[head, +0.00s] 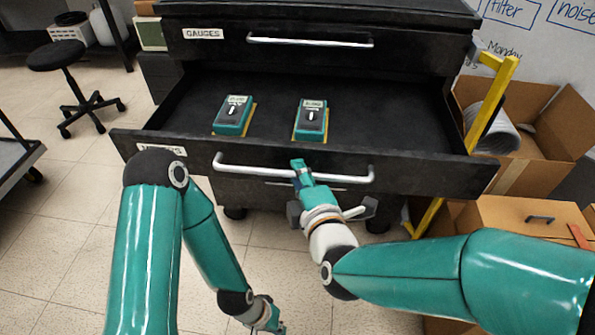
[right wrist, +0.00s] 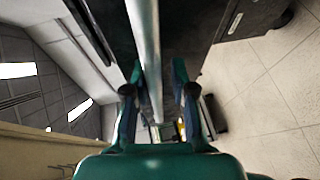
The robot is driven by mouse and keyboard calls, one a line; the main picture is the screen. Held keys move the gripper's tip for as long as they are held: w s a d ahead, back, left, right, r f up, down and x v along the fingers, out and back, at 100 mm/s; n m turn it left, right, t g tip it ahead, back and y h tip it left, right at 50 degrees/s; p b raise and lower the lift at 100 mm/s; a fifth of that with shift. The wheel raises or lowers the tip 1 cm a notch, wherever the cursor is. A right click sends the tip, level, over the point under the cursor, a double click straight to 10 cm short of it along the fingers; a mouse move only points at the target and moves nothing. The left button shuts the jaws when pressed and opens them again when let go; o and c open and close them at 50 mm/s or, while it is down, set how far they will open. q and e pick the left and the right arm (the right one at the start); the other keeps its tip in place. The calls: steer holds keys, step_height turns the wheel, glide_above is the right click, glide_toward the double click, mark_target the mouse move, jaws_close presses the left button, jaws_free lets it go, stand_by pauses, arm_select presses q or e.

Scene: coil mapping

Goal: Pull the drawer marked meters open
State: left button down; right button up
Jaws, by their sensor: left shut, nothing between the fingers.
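The second drawer (head: 420,177) of the black cabinet is pulled well out. Its label (head: 172,150) is mostly hidden behind my left arm, so I cannot read it in full. A silver bar handle (head: 235,168) runs along its front; the bar also shows in the right wrist view (right wrist: 148,50). My right gripper (head: 299,168) is at the middle of this handle. In the right wrist view its fingers (right wrist: 157,85) stand apart on either side of the bar. My left gripper (head: 275,327) is low over the floor, shut and empty, away from the drawer.
Two teal meters (head: 233,115) (head: 311,120) lie on yellow outlines inside the drawer. The drawer marked gauges (head: 400,52) above is closed. Cardboard boxes (head: 545,125) and a yellow frame (head: 490,95) stand close at the right. A stool (head: 57,55) is at the left.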

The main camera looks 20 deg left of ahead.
steer(key=shift+r, duration=0.1)
steer(key=shift+s+d+r, duration=0.1)
steer(key=shift+s+d, duration=0.05)
steer(key=v, duration=0.7)
steer(key=shift+f, duration=0.25)
